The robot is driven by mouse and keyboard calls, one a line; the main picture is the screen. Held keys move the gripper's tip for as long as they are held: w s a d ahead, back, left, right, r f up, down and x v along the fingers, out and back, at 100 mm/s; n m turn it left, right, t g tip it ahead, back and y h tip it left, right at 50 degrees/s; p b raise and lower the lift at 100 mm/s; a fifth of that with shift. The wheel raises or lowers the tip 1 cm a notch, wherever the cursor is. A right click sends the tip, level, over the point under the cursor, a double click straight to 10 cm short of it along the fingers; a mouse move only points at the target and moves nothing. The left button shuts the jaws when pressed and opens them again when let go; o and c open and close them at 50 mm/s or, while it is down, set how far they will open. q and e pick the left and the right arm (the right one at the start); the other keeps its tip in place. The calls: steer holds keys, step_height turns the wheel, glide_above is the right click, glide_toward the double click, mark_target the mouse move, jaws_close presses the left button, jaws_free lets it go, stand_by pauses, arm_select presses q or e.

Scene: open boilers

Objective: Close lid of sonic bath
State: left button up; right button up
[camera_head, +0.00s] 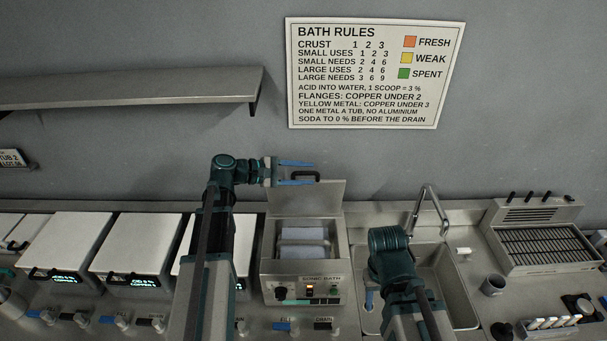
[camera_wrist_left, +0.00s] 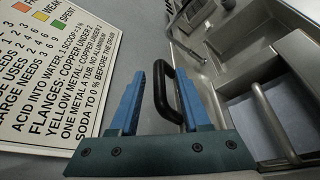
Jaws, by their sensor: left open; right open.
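The sonic bath (camera_head: 299,292) stands in the middle of the counter with its grey lid (camera_head: 325,198) raised at the back. The inside of the bath shows, with a pale bar across it. A dark handle (camera_head: 305,175) sits at the lid's top edge. My left gripper (camera_head: 316,173) is open, its blue fingers on either side of the handle. In the left wrist view the handle (camera_wrist_left: 160,97) lies between the spread fingers (camera_wrist_left: 171,66); contact is unclear. My right gripper (camera_head: 369,299) hangs low over the sink, mostly hidden by its arm, holding nothing visible.
A sink (camera_head: 450,290) with a tall faucet (camera_head: 430,205) is right of the bath. White-lidded tubs (camera_head: 135,240) line the left counter. A cup (camera_head: 493,285) and a grilled unit (camera_head: 540,243) stand at right. A shelf (camera_head: 130,90) juts from the wall at upper left.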

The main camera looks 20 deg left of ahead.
arm_select(q)
jaws_close()
stand_by(1.3)
